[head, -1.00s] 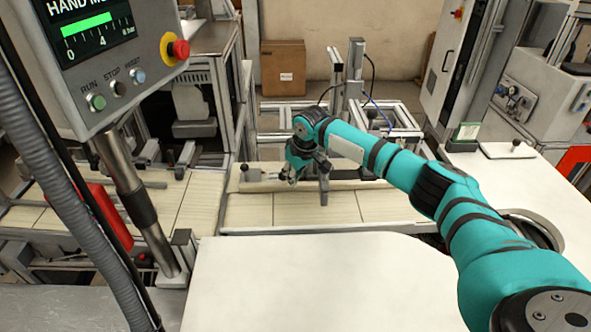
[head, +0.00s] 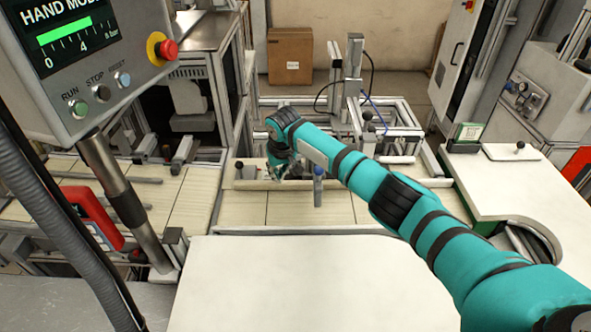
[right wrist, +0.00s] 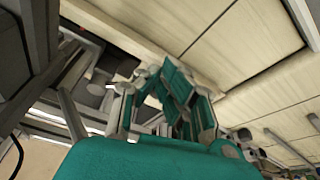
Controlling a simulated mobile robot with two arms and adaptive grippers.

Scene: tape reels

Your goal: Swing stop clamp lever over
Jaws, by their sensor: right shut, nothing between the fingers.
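A small lever with a black knob (head: 238,166) stands at the left end of the rail on the pale slatted conveyor bed (head: 290,208); I take it as the stop clamp lever, though its link to the clamp is too small to tell. My right gripper (head: 277,177) is just right of the knob, low over the rail, shut and empty. In the right wrist view its teal and grey fingers (right wrist: 180,88) are bunched together above the pale slats. An upright grey post with a bluish top (head: 318,183) stands right of the gripper. My left gripper is out of view.
A white table (head: 300,285) is clear in front. A metal frame (head: 385,130) with cables stands behind the bed. A cardboard box (head: 290,56) is farther back.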

